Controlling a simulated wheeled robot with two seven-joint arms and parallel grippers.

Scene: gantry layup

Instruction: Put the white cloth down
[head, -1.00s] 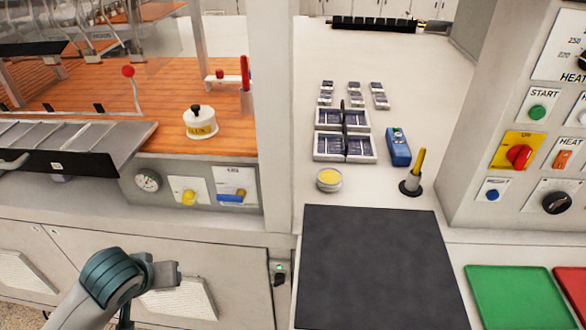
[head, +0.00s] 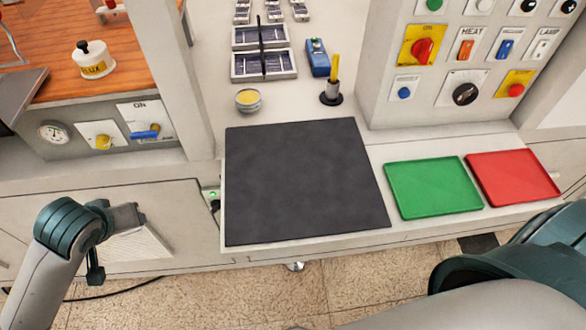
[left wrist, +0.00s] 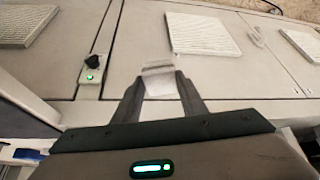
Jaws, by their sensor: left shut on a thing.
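The white cloth (left wrist: 158,85) shows in the left wrist view as a small pale folded piece between the fingers. My left gripper (left wrist: 160,80) is shut on it, in front of the pale cabinet fronts below the bench. In the head view my left arm is at the lower left, off the bench's front, and I cannot make out the cloth there. My right arm shows at the lower right of the head view, but its gripper is out of the picture.
A bare dark mat (head: 305,185) lies on the bench. A green tray (head: 433,187) and a red tray (head: 512,178) lie to its right, both empty. Behind the mat are a round yellow-topped tin (head: 248,100), a yellow-handled tool in a stand (head: 331,92) and a blue device (head: 317,58).

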